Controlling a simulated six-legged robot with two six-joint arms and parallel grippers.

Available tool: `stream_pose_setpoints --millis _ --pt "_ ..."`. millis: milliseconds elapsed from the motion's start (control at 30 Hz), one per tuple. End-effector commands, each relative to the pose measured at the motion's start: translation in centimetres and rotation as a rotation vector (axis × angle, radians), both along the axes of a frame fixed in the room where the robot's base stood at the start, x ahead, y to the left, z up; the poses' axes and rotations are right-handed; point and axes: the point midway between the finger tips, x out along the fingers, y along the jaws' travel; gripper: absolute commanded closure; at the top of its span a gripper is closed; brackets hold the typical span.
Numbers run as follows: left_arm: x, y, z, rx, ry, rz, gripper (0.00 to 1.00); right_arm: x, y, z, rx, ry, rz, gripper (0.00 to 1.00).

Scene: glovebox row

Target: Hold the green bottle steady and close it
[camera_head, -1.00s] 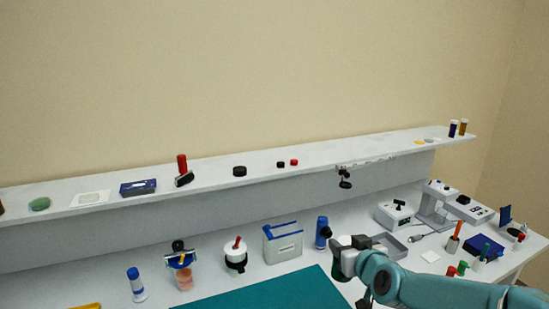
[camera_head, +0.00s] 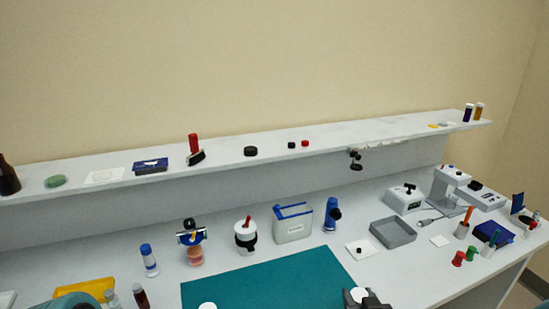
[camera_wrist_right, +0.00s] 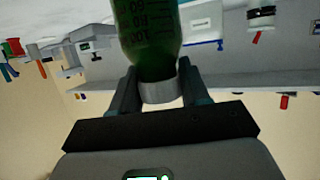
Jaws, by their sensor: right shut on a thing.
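The green bottle (camera_wrist_right: 148,35) fills the top middle of the right wrist view, with graduation marks on its side and a pale band (camera_wrist_right: 162,93) at its narrow end. My right gripper (camera_wrist_right: 157,78) is shut on that narrow end, a finger on each side. In the head view my right gripper (camera_head: 366,297) is at the bottom edge, right of the teal mat, with something white between its fingers. The green bottle's body is out of sight there. A white round top (camera_head: 207,306) shows at the mat's lower left; I cannot tell what it belongs to.
The teal mat (camera_head: 270,280) is mostly bare. Behind it stand a blue-capped bottle (camera_head: 149,260), a white-and-black jar (camera_head: 246,236), a blue-rimmed box (camera_head: 293,226) and a blue bottle (camera_head: 330,215). A grey tray (camera_head: 393,233) lies to the right. A shelf (camera_head: 300,139) runs along the back.

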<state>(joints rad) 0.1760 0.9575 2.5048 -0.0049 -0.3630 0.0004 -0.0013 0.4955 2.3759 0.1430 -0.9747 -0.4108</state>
Motion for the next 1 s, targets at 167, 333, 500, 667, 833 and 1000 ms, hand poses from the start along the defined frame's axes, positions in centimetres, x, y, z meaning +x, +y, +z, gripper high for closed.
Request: stream_pose_setpoints --millis 167,333,500,667,833,1000 --pt "0.0 0.0 0.0 0.000 0.000 0.000 0.00 0.1 0.0 0.1 -0.001 -0.001 -0.002 1.00" --pt "0.0 0.0 0.0 0.000 0.000 0.000 0.00 0.1 0.0 0.1 0.000 -0.001 -0.001 1.00" --pt "0.0 0.0 0.0 0.000 0.000 0.000 0.00 0.1 0.1 0.1 0.000 -0.001 -0.001 1.00" --pt "0.0 0.0 0.0 0.000 0.000 0.000 0.00 -0.2 1.9 0.5 0.001 -0.003 0.005 1.00" --pt "0.0 0.0 0.0 0.000 0.000 0.000 0.00 -1.0 6.1 1.6 0.000 -0.004 0.009 1.00" --pt "0.0 0.0 0.0 0.000 0.000 0.000 0.00 -1.8 11.0 2.9 0.000 -0.004 0.009 1.00"
